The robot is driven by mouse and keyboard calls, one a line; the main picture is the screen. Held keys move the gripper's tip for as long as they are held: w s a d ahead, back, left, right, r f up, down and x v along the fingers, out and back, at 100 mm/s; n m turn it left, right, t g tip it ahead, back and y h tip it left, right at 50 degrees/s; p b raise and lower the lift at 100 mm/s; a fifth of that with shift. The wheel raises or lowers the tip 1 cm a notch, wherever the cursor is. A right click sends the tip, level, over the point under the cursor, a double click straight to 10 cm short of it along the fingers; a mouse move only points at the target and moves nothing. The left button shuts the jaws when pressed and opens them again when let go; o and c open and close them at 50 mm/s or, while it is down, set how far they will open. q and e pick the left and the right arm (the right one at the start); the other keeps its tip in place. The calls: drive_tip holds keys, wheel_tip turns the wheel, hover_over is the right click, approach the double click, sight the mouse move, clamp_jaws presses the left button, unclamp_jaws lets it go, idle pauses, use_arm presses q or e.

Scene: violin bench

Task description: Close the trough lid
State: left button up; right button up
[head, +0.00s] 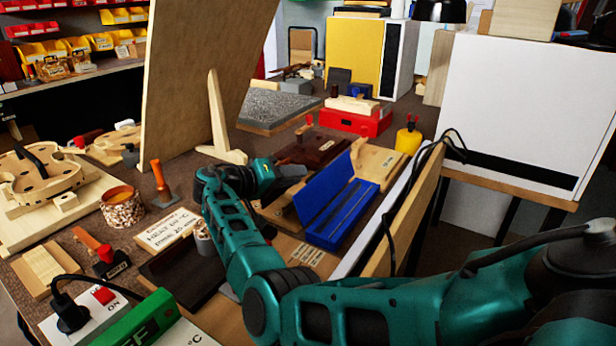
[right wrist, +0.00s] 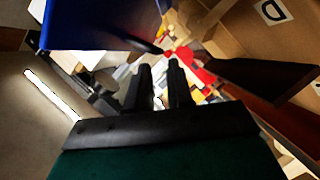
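The blue trough (head: 345,217) lies on the bench right of centre in the head view. Its blue lid (head: 322,191) stands raised and tilted along the trough's left side. My right gripper (head: 302,172) is left of the lid, near its upper edge; I see no clear contact. In the right wrist view its two dark fingers (right wrist: 160,75) have a narrow gap with nothing visible between them. A blue panel, apparently the lid (right wrist: 95,24), fills the top left of that view. My left gripper is not in view.
A wooden upright board (head: 205,75) stands behind my right arm. A red box (head: 355,121) and a yellow bottle (head: 408,138) are beyond the trough. A wooden panel with a cable (head: 410,215) borders the right. Violin parts (head: 42,172) and tools crowd the left.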

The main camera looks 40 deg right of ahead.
drive_tip(key=x, duration=0.5)
drive_tip(key=shift+d, duration=0.2)
clamp_jaws()
idle(0.3)
